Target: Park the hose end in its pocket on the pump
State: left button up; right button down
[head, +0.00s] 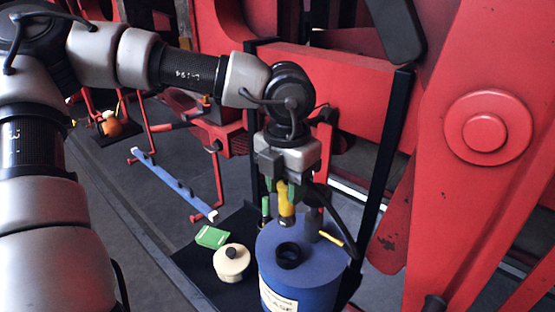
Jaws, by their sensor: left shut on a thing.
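My left gripper (284,188) points down over the blue pump drum (303,275) and is shut on the hose end (286,208), a yellow piece with a darker tip. The hose end hangs roughly upright, above and apart from the drum's lid as far as this view shows. A short black open ring (288,255), which looks like the pocket, stands on the lid a little nearer the camera than the tip. A dark hose (345,217) curves down to the right of the gripper. My right gripper is not in view.
A cream lidded pot (231,262) and a green block (212,237) lie left of the drum on a black surface. A black upright (388,165) and red machinery (478,190) close off the right.

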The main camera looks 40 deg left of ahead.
aim_at(289, 217)
pick_arm(q)
jog(key=shift+s+d+f, duration=0.15)
jog(key=shift+d, duration=0.25)
jog(key=shift+s+d+f, duration=0.1)
jog(key=shift+s+d, duration=0.05)
jog(key=shift+d, duration=0.2)
jog(key=shift+a+f+b, duration=0.25)
jog(key=shift+f+b, duration=0.35)
jog(key=shift+f, duration=0.7)
jog(key=shift+f+b, duration=0.3)
jog(key=shift+f, duration=0.75)
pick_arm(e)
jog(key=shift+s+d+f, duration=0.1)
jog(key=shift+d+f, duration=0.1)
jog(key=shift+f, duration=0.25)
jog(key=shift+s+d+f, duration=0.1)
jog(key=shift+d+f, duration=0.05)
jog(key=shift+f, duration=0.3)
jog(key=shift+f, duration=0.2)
pick_arm(q)
jog(key=shift+f+b, duration=0.2)
jog(key=shift+b, duration=0.5)
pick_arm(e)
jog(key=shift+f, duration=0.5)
pick_arm(q)
jog(key=shift+d, duration=0.1)
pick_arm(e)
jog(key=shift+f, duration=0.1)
